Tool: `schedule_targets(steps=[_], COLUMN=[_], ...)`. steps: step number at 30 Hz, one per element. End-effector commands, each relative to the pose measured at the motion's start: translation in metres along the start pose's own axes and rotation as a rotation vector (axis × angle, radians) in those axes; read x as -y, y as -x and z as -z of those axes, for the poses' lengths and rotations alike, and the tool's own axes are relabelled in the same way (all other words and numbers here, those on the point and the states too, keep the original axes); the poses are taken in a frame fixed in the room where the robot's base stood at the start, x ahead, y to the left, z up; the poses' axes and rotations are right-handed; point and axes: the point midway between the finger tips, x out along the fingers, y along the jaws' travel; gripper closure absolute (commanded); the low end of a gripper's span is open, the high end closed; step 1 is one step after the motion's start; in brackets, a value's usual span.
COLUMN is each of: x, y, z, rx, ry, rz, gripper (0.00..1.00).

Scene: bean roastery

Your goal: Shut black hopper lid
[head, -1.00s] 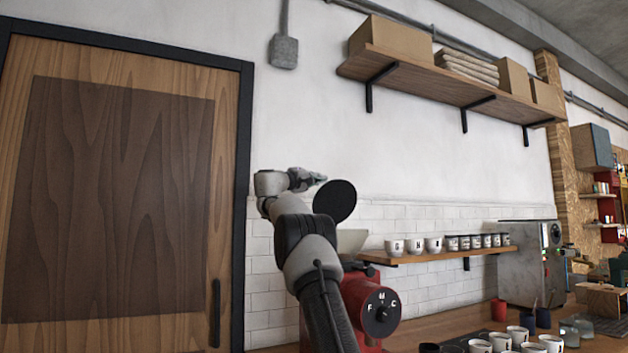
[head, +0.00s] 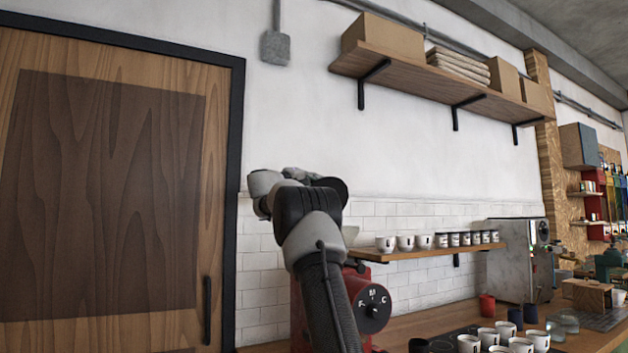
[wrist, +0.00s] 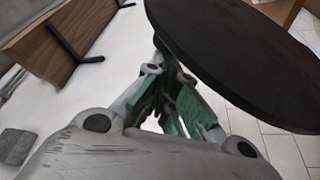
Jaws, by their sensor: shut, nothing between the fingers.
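The black hopper lid (head: 339,185) is a round dark disc, raised above the hopper. In the head view my arm hides most of it. In the wrist view the lid (wrist: 245,55) is large, slanting across the upper right. My gripper (wrist: 172,92) is shut and empty, its green-padded fingers beside the lid's near edge; I cannot tell whether they touch it. In the head view my gripper (head: 298,174) is small and partly hidden behind my arm. The pale hopper (head: 350,235) shows only partly, above the red grinder (head: 370,300) with its black dial.
A wall shelf (head: 400,254) with cups and jars is right of the grinder. Several cups (head: 487,337) stand on the counter, with a metal machine (head: 515,262) further back. A high shelf (head: 430,85) holds boxes. A wooden door (head: 110,200) is at left.

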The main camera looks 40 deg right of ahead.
Motion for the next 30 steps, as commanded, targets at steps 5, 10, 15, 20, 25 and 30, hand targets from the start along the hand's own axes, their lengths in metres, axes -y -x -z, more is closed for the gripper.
schedule_targets(steps=[5,10,15,20,25,30], x=[-0.003,-0.007,-0.010,-0.011,-0.007,0.001], y=[0.002,0.007,0.016,0.025,0.035,0.045], z=[-0.006,-0.019,-0.040,-0.063,-0.088,-0.111], rx=[0.000,0.001,0.001,0.001,0.001,0.000], ry=[-0.031,-0.111,-0.235,-0.373,-0.523,-0.668], rz=[-0.014,-0.046,-0.096,-0.154,-0.214,-0.274], gripper=[1.00,1.00,1.00,1.00,1.00,1.00])
